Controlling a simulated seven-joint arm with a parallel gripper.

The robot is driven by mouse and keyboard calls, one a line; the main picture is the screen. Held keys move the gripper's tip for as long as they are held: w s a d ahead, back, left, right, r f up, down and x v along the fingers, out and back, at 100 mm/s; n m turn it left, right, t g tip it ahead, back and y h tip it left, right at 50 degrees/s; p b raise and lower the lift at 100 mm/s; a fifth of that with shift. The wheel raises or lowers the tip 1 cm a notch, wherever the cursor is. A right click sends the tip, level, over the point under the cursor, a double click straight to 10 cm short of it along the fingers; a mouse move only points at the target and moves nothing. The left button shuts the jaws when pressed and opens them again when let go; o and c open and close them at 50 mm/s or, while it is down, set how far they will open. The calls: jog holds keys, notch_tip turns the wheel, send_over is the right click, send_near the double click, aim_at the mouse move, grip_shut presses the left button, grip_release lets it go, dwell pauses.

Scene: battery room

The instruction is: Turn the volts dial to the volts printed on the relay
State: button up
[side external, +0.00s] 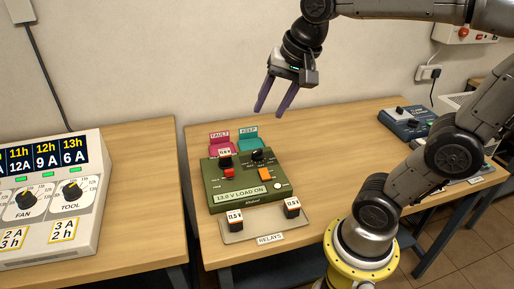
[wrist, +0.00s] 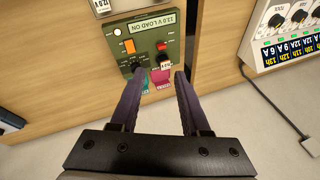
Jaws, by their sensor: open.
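A green tester (side external: 244,196) stands on the wooden table, its display reading about "13.0 V LOAD ON". A black dial (side external: 257,155) with a printed scale is at its back right; its pointer setting is too small to read. A dark relay (side external: 225,161) with a white label sits at the tester's back left; its volts are not clearly legible. My gripper (side external: 270,113) is open and empty, in the air above and behind the tester. In the wrist view the dial (wrist: 137,67) shows beside one fingertip of my gripper (wrist: 158,75), and the relay (wrist: 163,63) lies between the fingers.
Pink FAULT (side external: 219,140) and teal KEEP (side external: 248,137) bins stand behind the tester. A RELAYS tray (side external: 268,238) in front holds two relays. The tester has a red switch (side external: 229,174) and an orange switch (side external: 264,175). A fan/tool panel (side external: 50,205) is left.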

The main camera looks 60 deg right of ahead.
jog(key=w+d+m+g, duration=0.1)
jog(key=w+d+m, duration=0.3)
jog(key=w, duration=0.2)
jog(key=m+g, duration=0.4)
jog(key=m, duration=0.1)
send_over(257, 151)
notch_tip(257, 151, down, 14)
jog(key=shift+y, duration=0.3)
notch_tip(257, 151, down, 13)
jog(key=shift+d+r, duration=0.1)
jog(key=shift+r, duration=0.05)
grip_shut()
